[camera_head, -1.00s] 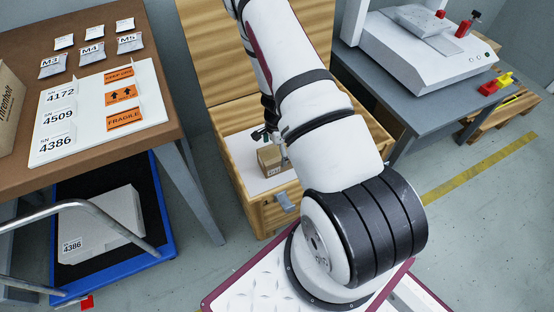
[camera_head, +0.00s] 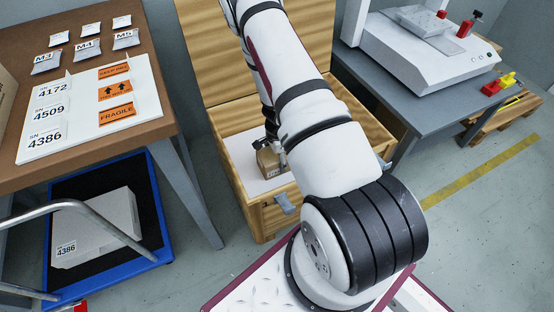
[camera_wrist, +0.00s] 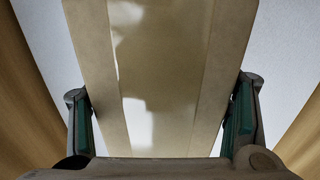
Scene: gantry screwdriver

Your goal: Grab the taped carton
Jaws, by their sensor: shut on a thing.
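The taped carton (camera_head: 268,162) is a small brown box inside the open wooden crate (camera_head: 256,215), on the crate's pale floor. My arm hides part of it in the head view. In the wrist view the carton (camera_wrist: 205,60) fills the middle, with a paler, shiny strip of tape running along its top. My gripper (camera_wrist: 163,120) is shut on the carton, one finger against each side. In the head view the gripper is mostly hidden behind my arm. Whether the carton is clear of the crate floor I cannot tell.
A brown table (camera_head: 150,50) with labels and bags is at left. A grey table (camera_head: 395,95) with a white machine (camera_head: 425,55) is at right.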

